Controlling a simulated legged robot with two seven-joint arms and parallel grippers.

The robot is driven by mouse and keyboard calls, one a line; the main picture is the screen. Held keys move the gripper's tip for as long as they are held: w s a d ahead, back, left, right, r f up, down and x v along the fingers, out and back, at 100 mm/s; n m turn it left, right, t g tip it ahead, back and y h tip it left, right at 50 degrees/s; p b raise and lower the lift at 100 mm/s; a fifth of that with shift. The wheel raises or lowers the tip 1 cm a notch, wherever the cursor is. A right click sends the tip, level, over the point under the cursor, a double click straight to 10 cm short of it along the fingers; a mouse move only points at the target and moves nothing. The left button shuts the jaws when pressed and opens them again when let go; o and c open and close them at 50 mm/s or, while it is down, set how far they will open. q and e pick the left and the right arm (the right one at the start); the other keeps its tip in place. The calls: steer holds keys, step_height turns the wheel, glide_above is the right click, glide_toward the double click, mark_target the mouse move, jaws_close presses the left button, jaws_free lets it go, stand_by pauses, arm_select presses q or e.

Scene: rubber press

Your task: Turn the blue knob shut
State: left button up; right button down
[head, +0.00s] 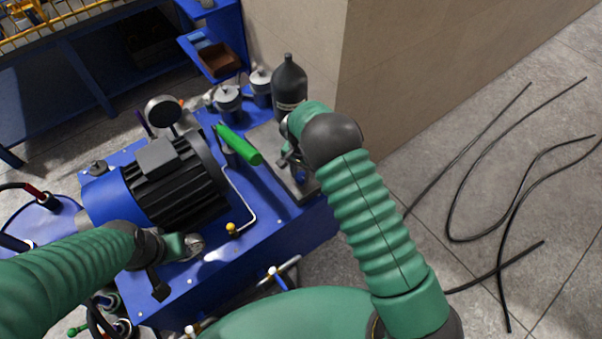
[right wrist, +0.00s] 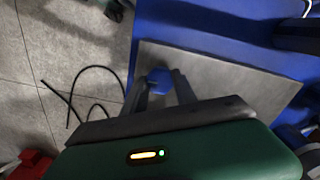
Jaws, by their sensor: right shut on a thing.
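The blue knob (head: 299,175) sits on the grey plate (head: 272,148) at the right end of the blue power unit. My right gripper (head: 292,163) reaches down to it, and the wrist hides part of the knob. In the right wrist view the knob (right wrist: 160,77) lies between the two dark fingers, and the right gripper (right wrist: 160,88) is shut on it. My left gripper (head: 186,246) is low over the front of the blue unit, beside the motor. Its fingers are not clear enough to tell open from shut.
A black motor (head: 172,182), a green cylinder (head: 238,144) and a bent pipe with a yellow ball (head: 231,228) stand left of the knob. A dark bottle (head: 289,88) stands behind it, near the beige wall (head: 430,60). Black hoses (head: 450,215) lie on the floor at right.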

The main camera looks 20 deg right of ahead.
mark_target(301, 175)
steer(key=shift+w+d+r+m, duration=0.1)
steer(key=shift+w+r+m, duration=0.2)
steer(key=shift+m, duration=0.2)
steer(key=c, duration=1.3)
jaws_free()
steer(key=o, duration=0.3)
steer(key=shift+s+f, duration=0.15)
steer(key=shift+f, duration=0.05)
step_height(301, 175, up, 17)
steer(key=shift+b, duration=0.35)
steer(key=shift+f, duration=0.15)
